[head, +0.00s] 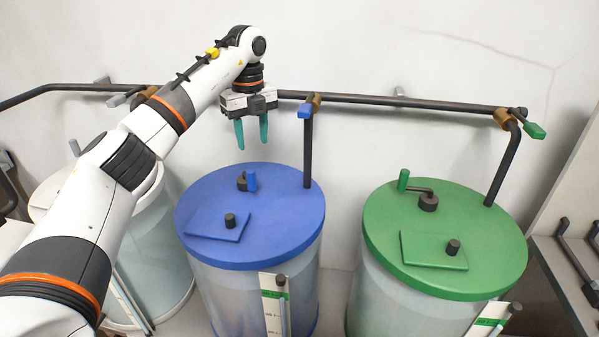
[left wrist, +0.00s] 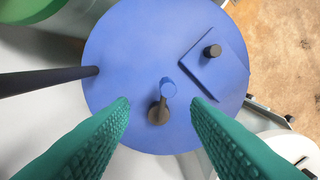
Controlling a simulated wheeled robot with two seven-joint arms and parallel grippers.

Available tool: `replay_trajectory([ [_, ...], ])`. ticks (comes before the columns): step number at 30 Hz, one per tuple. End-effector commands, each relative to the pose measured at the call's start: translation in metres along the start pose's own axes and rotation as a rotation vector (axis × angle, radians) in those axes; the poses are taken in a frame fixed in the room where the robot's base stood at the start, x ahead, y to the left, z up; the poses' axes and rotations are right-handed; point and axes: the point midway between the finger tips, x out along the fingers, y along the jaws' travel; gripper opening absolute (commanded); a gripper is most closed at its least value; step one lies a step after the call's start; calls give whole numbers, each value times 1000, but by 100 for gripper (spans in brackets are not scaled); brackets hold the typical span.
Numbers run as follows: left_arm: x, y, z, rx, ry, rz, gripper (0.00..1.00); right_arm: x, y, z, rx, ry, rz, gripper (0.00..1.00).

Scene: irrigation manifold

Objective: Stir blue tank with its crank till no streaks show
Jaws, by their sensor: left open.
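The blue tank (head: 262,250) stands in the middle of the head view, with a blue lid (head: 285,215) on a translucent body. Its crank (head: 248,181), a dark hub with an upright blue handle, sits near the back of the lid. In the left wrist view the crank handle (left wrist: 168,88) lies ahead of and between the fingertips, apart from them. My left gripper (head: 251,146) is open and empty above the back of the lid, fingers pointing down; its green fingers also show in the left wrist view (left wrist: 160,108). Streaks inside the tank cannot be made out. My right gripper is not in view.
A hatch with a dark knob (head: 230,220) lies on the blue lid. A dark pipe (head: 308,150) drops to the lid right of the crank. A green tank (head: 440,240) stands right, a white tank (head: 160,260) left behind my arm. A gauge strip (head: 272,300) fronts the blue tank.

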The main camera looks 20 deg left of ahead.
Motion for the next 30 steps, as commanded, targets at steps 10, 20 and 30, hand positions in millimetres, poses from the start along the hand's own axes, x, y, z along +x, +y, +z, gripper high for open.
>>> replay_trajectory([
  [10, 19, -25, -10, -1, -6, 1, 43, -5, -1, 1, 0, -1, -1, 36],
  [20, 81, -24, -10, -1, -6, 2, 43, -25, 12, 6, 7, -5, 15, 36],
  [30, 114, -24, -10, -1, -4, 5, 43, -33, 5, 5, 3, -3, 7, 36],
])
